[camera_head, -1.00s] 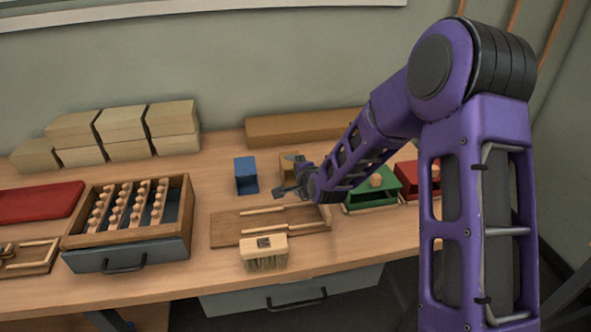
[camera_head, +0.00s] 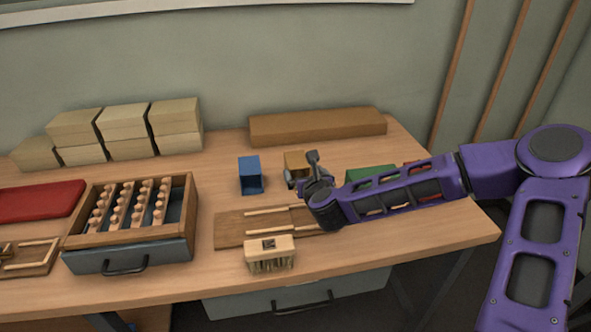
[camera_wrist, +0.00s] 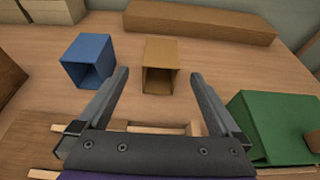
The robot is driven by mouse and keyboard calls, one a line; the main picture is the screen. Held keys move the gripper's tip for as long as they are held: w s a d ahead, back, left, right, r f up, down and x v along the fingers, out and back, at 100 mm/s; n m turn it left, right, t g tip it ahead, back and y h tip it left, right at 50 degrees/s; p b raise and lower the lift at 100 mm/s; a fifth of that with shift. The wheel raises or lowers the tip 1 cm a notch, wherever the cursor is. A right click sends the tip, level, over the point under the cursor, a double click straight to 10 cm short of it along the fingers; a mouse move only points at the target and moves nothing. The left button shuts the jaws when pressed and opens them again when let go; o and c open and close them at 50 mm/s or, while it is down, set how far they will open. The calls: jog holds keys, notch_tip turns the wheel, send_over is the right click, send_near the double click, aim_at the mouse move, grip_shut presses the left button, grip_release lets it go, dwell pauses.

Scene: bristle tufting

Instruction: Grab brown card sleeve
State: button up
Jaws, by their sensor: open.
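The brown card sleeve (camera_wrist: 160,64) stands on the table in the wrist view, its open end facing me. It lies just beyond my gripper (camera_wrist: 157,76), centred between the two fingers, which are open and empty. In the head view the sleeve (camera_head: 296,162) shows just behind my gripper (camera_head: 302,171), which partly covers it. I cannot tell from the pictures how high the fingertips are above the table.
A blue sleeve (camera_wrist: 90,60) stands close to the left and a green box (camera_wrist: 272,122) to the right. A long brown block (camera_head: 318,126) lies behind. A wooden board (camera_head: 232,230) and a bristled brush (camera_head: 270,254) lie in front. A drawer tray (camera_head: 187,240) stands left.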

aim_at(297, 163)
jog(key=x, duration=0.9)
jog(key=shift+w+a+f+b, duration=0.15)
jog(key=shift+w+b, duration=0.1)
jog(key=shift+b, duration=0.15)
jog(key=shift+d+r+x, duration=0.1)
jog(key=shift+x, duration=1.2)
jog(key=shift+d+r+x, duration=0.1)
jog(key=shift+x, duration=1.15)
jog(key=shift+w, duration=0.15)
jog(key=shift+c, duration=0.3)
jog(key=c, duration=1.1)
